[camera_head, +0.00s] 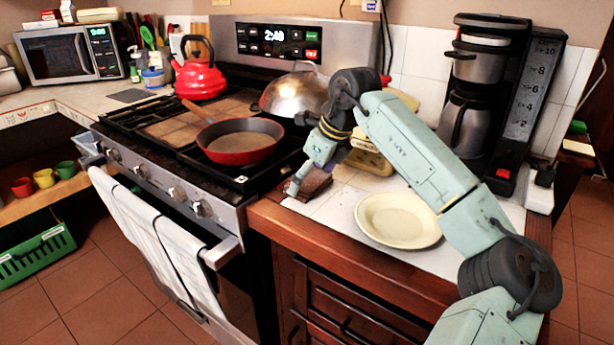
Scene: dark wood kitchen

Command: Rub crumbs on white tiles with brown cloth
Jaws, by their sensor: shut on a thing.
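My gripper (294,187) points down at the left end of the white tiled counter (330,212), next to the stove. It is shut on a brown cloth (316,184), which lies at the tile surface beside and behind the fingertips. Part of the cloth is hidden by the gripper. I cannot make out any crumbs on the tiles; they may be too small to see or be covered by the cloth, the arm or the plate.
A cream plate (398,220) sits on the tiles to the right, below my arm. A coffee maker (478,110) stands behind it. A yellowish container (368,155) is behind my gripper. The stove with a red pan (240,141) borders the counter on the left.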

